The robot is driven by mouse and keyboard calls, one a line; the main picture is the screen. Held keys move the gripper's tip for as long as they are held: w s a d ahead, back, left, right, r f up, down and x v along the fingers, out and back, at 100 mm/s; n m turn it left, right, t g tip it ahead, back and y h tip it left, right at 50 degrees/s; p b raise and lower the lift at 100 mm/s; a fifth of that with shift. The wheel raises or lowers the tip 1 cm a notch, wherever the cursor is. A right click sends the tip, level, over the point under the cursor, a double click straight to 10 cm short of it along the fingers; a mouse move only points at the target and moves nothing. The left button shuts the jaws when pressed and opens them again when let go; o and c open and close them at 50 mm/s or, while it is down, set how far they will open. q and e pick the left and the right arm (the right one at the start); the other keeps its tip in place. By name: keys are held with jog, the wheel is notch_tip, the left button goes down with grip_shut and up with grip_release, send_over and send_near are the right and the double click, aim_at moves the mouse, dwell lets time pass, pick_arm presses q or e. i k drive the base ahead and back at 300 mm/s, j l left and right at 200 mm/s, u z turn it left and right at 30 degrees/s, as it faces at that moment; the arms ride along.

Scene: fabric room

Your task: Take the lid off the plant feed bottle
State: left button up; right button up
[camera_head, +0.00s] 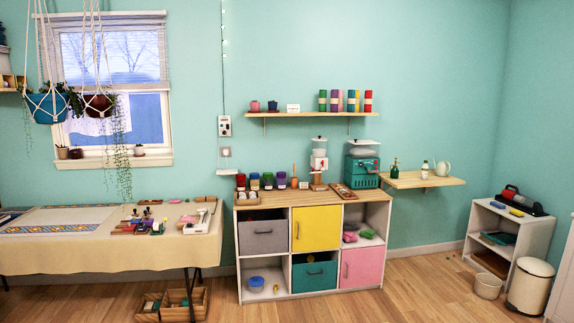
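A small white bottle (425,169), which looks like the plant feed bottle, stands upright on a wooden wall shelf (418,182) right of the cabinet. Its top looks dark, but it is too small to tell the lid apart. A green spray bottle (395,169) stands to its left and a pale watering can (443,169) to its right. Neither of my grippers is in view.
A cube cabinet (341,286) with jars and machines on top stands left of the wall shelf. A low white shelf (547,232), a bin (530,286) and a basket (488,286) stand at the right. A cloth-covered table (70,258) is at the left. Floor below the wall shelf is clear.

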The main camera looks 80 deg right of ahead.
aim_at(425, 170)
jog(key=z, duration=3.65)
jog(key=i, duration=3.35)
